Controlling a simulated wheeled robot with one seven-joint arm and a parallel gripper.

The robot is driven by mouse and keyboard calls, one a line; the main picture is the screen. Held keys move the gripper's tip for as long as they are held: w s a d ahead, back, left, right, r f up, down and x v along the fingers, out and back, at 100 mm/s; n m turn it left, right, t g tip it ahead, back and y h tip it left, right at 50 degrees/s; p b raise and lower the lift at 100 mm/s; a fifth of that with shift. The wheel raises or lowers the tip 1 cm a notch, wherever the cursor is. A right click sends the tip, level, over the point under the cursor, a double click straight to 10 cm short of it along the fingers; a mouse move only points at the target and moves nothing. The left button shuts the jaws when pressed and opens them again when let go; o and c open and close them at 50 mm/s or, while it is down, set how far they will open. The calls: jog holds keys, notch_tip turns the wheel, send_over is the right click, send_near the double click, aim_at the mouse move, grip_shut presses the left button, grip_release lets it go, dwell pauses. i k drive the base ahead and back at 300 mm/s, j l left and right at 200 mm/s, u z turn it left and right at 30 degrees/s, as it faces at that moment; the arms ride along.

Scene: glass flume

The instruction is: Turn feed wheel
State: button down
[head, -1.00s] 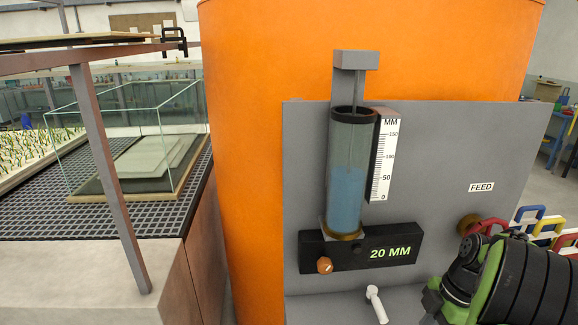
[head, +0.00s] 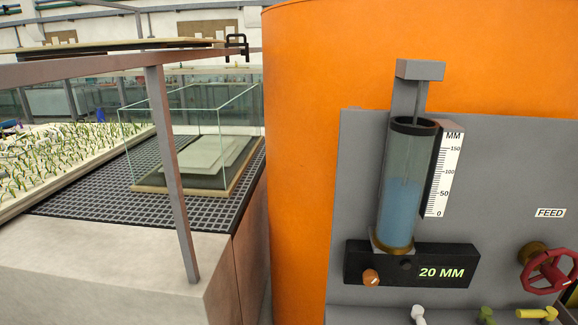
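The feed wheel (head: 523,278) is a red handwheel with a brass hub, at the right edge of the head view. It sits on the grey panel (head: 490,160) below a white FEED label (head: 550,213). The wheel's right side is cut off by the picture edge. A clear cylinder (head: 405,170) partly filled with blue liquid stands on the panel beside a white MM scale (head: 443,175). The display (head: 442,272) under it reads 20 MM. My gripper is out of view.
A large orange tank (head: 305,160) stands behind the panel. Small white (head: 418,315), green (head: 487,315) and yellow (head: 537,313) handles line the panel's bottom edge. At left are a grated bench (head: 90,200), a glass box (head: 190,130) and a slanted metal post (head: 170,180).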

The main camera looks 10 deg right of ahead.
aim_at(559, 281)
jog(key=z, duration=1.85)
